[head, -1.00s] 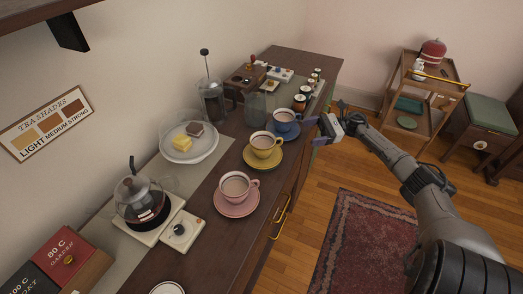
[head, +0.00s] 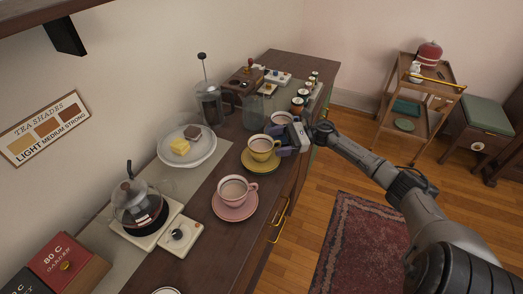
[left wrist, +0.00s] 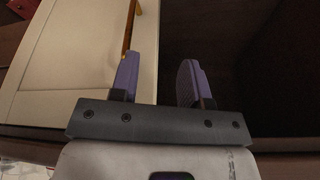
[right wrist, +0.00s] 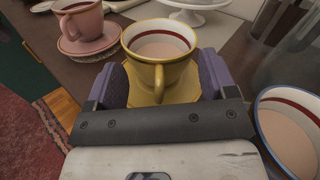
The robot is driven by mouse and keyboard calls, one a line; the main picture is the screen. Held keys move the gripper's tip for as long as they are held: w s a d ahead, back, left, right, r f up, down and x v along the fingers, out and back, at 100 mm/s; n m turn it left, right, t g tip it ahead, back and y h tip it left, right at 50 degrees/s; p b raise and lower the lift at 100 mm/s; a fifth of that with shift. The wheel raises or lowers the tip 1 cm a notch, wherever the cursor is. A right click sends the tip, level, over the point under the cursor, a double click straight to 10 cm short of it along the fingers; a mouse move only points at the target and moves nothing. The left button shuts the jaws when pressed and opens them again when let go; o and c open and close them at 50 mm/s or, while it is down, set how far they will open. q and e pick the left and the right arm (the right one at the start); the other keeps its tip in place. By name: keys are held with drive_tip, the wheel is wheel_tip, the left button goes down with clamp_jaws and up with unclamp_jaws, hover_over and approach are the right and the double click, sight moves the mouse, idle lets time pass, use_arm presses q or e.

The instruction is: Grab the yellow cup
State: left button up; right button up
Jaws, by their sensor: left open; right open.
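The yellow cup (head: 262,147) stands upright on its yellow saucer (head: 256,167) on the sideboard, with a milky brown drink in it. In the right wrist view the yellow cup (right wrist: 158,50) lies between the two purple fingers, its handle toward the gripper. My right gripper (head: 284,144) is open, with a finger on each side of the cup; I cannot tell whether either touches it. The left gripper does not show in the head view. In the left wrist view my left gripper (left wrist: 160,85) is open and empty in front of a cream cabinet front.
A pink cup (head: 235,188) on a pink saucer (head: 235,207) stands nearer. A blue cup (head: 281,119) stands just behind, close beside my right gripper. A glass jar (head: 254,112) and a cake plate (head: 187,158) stand to the left.

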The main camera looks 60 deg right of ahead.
drive_tip(key=shift+w+a, duration=0.35)
drive_tip(key=shift+a, duration=0.05)
drive_tip(key=shift+c, duration=0.2)
clamp_jaws()
idle(0.3)
